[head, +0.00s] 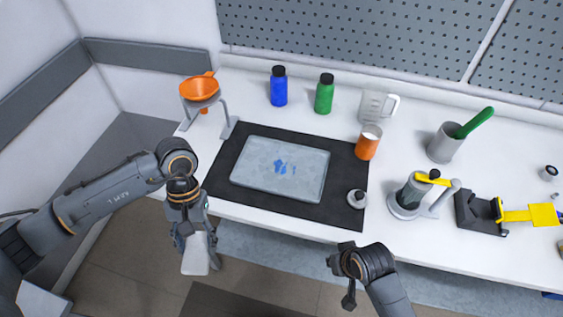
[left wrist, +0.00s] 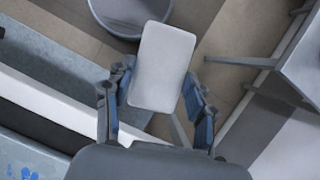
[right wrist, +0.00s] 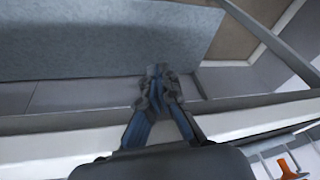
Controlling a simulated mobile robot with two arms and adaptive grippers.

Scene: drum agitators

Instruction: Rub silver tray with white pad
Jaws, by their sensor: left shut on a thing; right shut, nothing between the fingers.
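The silver tray (head: 250,177) lies flat on a black mat (head: 300,210) on the white bench, with blue smears near its middle. The white pad (head: 196,254) is held in my left gripper (head: 195,240), in front of the bench's front edge, to the left of and nearer than the tray. In the left wrist view the pad (left wrist: 162,66) sits between the two blue-padded fingers. My right gripper (head: 348,300) is shut and empty, in front of the bench edge; its closed fingertips show in the right wrist view (right wrist: 158,75).
An orange funnel (head: 200,88) on a stand is behind the mat's left corner. Blue (head: 279,88) and green (head: 324,95) bottles, a clear jug (head: 373,105) and an orange cup (head: 368,146) stand behind. A small grey-white item (head: 356,198) sits at the mat's right corner. More equipment (head: 410,195) stands right.

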